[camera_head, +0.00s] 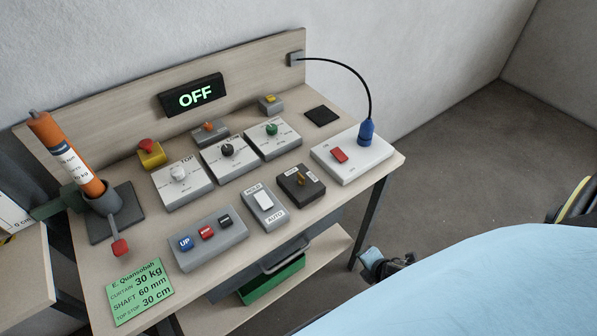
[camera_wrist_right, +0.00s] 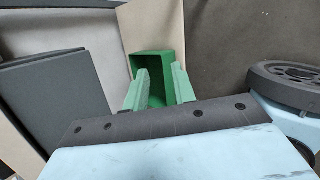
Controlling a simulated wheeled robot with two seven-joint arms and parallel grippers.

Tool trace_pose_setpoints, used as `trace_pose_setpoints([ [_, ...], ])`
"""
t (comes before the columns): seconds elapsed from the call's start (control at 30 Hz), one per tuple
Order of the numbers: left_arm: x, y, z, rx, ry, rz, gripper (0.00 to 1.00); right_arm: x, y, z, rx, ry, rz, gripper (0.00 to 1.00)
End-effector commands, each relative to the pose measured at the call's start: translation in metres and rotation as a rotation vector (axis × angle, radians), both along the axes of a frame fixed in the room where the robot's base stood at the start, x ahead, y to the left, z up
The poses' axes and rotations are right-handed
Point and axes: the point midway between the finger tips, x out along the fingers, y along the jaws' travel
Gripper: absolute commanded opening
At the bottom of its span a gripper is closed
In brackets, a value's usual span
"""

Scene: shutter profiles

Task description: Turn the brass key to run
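The brass key (camera_head: 300,179) stands in a small black box (camera_head: 312,190) with white labels, near the front right of the panel table. The lit sign (camera_head: 195,95) on the back board reads OFF in green. My right gripper (camera_head: 370,262) is low beyond the table's front right edge, well apart from the key. In the right wrist view its two fingers (camera_wrist_right: 159,72) are spread with nothing between them; the key is not in that view. My left gripper is not in view.
Around the key are a HOLD/AUTO rocker box (camera_head: 263,207), dial boxes (camera_head: 270,138), a white box with red switch (camera_head: 353,157) and an UP button box (camera_head: 208,238). A cable lamp (camera_head: 366,131) arches at right. A green bin (camera_head: 272,281) sits below; it shows in the wrist view (camera_wrist_right: 160,66).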

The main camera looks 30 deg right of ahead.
Motion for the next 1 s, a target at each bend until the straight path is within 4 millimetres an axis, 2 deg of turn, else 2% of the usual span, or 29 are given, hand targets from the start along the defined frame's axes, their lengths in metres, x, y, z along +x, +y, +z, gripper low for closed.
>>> trace_pose_setpoints([
  [0.03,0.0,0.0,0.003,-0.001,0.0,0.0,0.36,0.024,-0.001,0.036,-0.114,-0.051,0.159,0.26],
  [0.1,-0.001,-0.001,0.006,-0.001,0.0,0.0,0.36,0.05,0.005,0.081,-0.281,-0.112,0.366,0.26],
  [0.2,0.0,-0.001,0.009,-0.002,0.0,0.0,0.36,0.073,0.02,0.141,-0.508,-0.194,0.616,0.26],
  [0.3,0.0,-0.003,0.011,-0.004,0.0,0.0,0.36,0.086,0.039,0.19,-0.697,-0.265,0.796,0.26],
  [0.43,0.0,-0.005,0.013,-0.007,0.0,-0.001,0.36,0.091,0.06,0.237,-0.884,-0.338,0.951,0.26],
  [0.5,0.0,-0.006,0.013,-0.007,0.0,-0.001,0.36,0.092,0.068,0.254,-0.951,-0.363,1.001,0.26],
  [0.63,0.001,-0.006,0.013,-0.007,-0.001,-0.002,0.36,0.094,0.075,0.267,-1.011,-0.385,1.043,0.26],
  [0.77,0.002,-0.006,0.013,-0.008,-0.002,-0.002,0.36,0.103,0.076,0.265,-1.021,-0.388,1.044,0.26],
  [1.0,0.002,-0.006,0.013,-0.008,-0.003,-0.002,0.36,0.14,0.079,0.25,-1.018,-0.389,1.04,0.26],
])
